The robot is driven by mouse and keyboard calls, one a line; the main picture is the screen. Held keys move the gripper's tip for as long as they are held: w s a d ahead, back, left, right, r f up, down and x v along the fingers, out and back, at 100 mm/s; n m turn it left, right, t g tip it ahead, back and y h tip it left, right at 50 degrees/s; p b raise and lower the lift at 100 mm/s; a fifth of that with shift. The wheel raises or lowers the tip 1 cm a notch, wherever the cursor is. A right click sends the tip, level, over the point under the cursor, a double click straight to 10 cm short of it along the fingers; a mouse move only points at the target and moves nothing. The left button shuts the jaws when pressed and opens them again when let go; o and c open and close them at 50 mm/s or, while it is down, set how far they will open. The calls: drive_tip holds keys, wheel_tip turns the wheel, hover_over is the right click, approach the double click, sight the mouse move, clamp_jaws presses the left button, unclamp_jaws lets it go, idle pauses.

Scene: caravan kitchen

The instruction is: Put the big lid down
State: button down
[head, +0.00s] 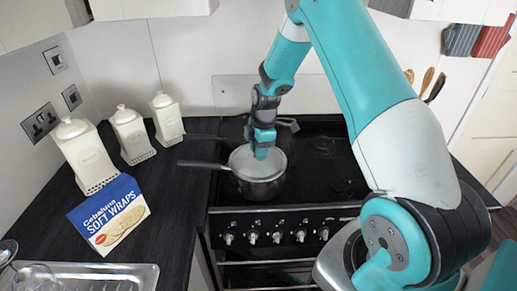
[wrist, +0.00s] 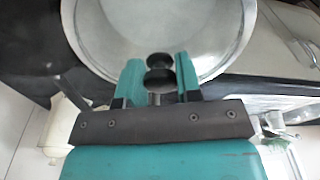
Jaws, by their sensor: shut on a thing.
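The big lid (head: 245,163) is a round, pale metal or glass disc on the saucepan (head: 262,188) on the hob. It also shows in the wrist view (wrist: 215,25), filling the upper middle. My gripper (head: 262,152) is above the lid, fingers pointing down. In the wrist view, my gripper (wrist: 160,78) is shut on the lid's dark knob (wrist: 159,62), with one teal finger on each side. The lid appears to be at the pan's rim; I cannot tell whether it touches all round. The pan's long handle points left.
The black hob (head: 325,165) has free room right of the pan. On the left worktop (head: 175,200) stand several white canisters (head: 130,135) and a soft wraps box (head: 110,213). A metal sink drainer (head: 110,277) lies at the front left.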

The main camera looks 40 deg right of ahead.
drive_tip(key=shift+f, duration=0.2)
drive_tip(key=c, duration=0.8)
unclamp_jaws()
drive_tip(key=shift+r, duration=0.15)
